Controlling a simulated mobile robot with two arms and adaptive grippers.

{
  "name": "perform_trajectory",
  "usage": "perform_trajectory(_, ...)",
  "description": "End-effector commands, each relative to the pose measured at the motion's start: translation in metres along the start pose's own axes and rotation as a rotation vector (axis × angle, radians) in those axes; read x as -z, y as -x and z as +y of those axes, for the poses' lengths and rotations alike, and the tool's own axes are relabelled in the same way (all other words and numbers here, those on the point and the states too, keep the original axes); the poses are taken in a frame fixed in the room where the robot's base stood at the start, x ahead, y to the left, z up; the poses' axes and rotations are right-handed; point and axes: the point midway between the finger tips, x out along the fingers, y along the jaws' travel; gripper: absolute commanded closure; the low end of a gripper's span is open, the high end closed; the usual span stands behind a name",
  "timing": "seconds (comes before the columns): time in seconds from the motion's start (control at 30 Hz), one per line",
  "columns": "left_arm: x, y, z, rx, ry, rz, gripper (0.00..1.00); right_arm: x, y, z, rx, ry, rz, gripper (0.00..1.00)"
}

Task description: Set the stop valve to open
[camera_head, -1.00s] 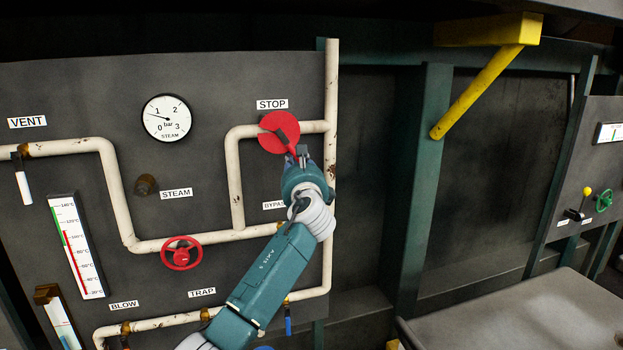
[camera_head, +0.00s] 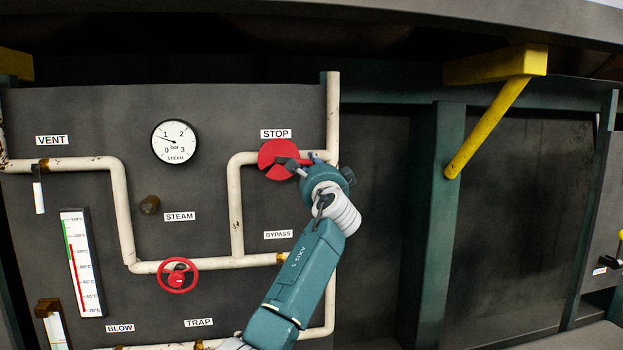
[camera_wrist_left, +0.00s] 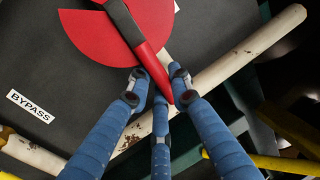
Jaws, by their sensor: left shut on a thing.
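The stop valve is a red disc (camera_head: 272,153) with a lever, under the STOP label (camera_head: 276,134) on the grey panel. Its lever has a dark hub end and a red handle (camera_wrist_left: 147,62). The lever points to the right in the head view, near the line of the short horizontal pipe. My left gripper (camera_head: 308,163) reaches it from the lower right. In the left wrist view the blue fingers of the left gripper (camera_wrist_left: 163,90) are closed around the outer end of the handle. The fingers partly hide the handle tip in the head view. My right gripper is not in view.
A white vertical pipe (camera_head: 332,110) runs close beside the valve. A red handwheel (camera_head: 178,275) sits lower left, and a steam gauge (camera_head: 174,142) upper left. A yellow brace (camera_head: 487,125) and green post (camera_head: 434,200) stand to the right.

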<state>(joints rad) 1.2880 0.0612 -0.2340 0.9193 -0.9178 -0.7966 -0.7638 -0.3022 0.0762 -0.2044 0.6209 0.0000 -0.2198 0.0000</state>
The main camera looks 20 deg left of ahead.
Motion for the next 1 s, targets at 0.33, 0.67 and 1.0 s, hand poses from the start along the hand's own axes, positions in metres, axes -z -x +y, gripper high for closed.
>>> perform_trajectory(0.33, -0.002, -0.002, -0.010, 0.002, 0.110, -0.021, 1.00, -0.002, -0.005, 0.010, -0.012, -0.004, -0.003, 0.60)
perform_trajectory(0.67, -0.004, -0.002, -0.012, 0.003, 0.125, -0.025, 1.00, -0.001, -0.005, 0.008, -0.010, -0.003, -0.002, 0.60)
perform_trajectory(1.0, -0.004, -0.002, -0.012, 0.003, 0.123, -0.025, 0.62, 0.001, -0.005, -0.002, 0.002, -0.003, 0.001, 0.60)
